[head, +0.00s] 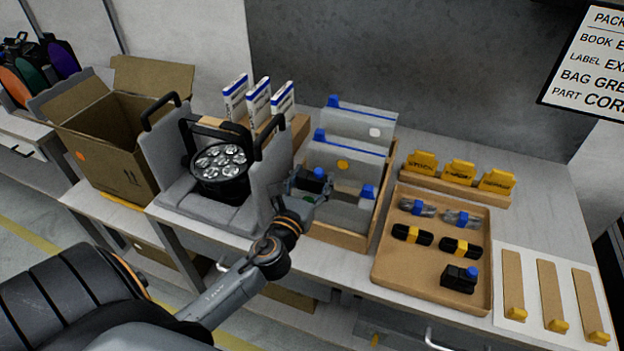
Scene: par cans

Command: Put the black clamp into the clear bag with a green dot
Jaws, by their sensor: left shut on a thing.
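My left gripper (306,190) is shut on a black clamp (314,175) with a blue knob. It holds the clamp over the front of the wooden box (352,240) of clear bags. The front bag (350,216) has a blue tab at its right, and a small green dot shows just below the gripper. My gripper and the clamp hide part of this bag. I cannot tell whether the clamp is inside its opening or above it. Behind it stand a bag with an orange dot (343,164) and a bag with a white dot (375,132). My right gripper is not in view.
A wooden tray (386,271) at the right holds a second black clamp (459,278) and several small parts. Yellow tags (460,171) stand behind it. Left of the bags are a par can (220,168) in grey foam and an open cardboard box (110,140).

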